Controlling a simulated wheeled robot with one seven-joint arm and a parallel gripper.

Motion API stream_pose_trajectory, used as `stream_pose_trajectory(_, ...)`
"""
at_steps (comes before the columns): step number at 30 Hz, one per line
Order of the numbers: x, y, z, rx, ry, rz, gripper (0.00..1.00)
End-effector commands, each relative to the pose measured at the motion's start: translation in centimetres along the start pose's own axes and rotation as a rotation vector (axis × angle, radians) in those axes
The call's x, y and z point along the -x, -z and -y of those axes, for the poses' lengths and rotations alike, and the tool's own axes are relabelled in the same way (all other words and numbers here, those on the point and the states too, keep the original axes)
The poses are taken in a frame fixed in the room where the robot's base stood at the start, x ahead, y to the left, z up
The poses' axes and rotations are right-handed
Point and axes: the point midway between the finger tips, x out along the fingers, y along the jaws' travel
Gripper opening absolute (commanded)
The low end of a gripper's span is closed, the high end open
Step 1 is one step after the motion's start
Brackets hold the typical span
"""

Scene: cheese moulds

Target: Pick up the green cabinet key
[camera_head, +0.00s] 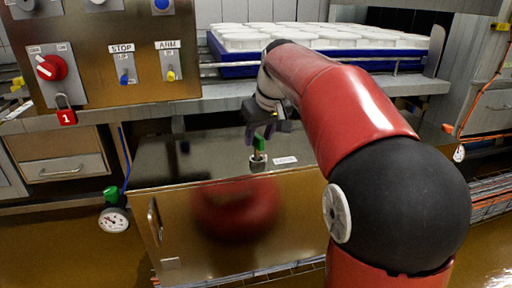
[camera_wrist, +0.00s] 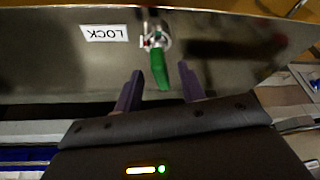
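The green cabinet key (camera_head: 258,145) stands in a round lock on top of the metal cabinet (camera_head: 215,262), beside a small white label. In the wrist view the green key (camera_wrist: 159,70) shows with its lock (camera_wrist: 157,40) and the label reading LOCK (camera_wrist: 106,33). My gripper (camera_head: 264,136) is above the cabinet top, close to the key. In the wrist view its two purple fingers (camera_wrist: 160,85) are apart, with the key's green end between or just beyond their tips. I cannot tell the exact height gap. Nothing is held.
A control panel (camera_head: 112,90) with a red switch, STOP and ARM switches and a red padlock (camera_head: 66,113) is at the left. A blue tray (camera_head: 238,70) of white moulds sits on the shelf behind. A gauge with a green valve (camera_head: 113,218) stands left of the cabinet.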

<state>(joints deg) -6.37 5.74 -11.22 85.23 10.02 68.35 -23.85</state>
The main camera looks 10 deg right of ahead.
Motion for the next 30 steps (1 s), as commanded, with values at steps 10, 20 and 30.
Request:
stream_pose_trajectory(10,-4.4,-0.1,0.1,-0.001,0.000,0.001,0.40)
stream_pose_trajectory(20,-4.3,0.0,0.1,-0.001,0.000,0.001,0.19)
stream_pose_trajectory(30,-4.3,0.0,0.1,-0.001,0.000,0.000,0.00)
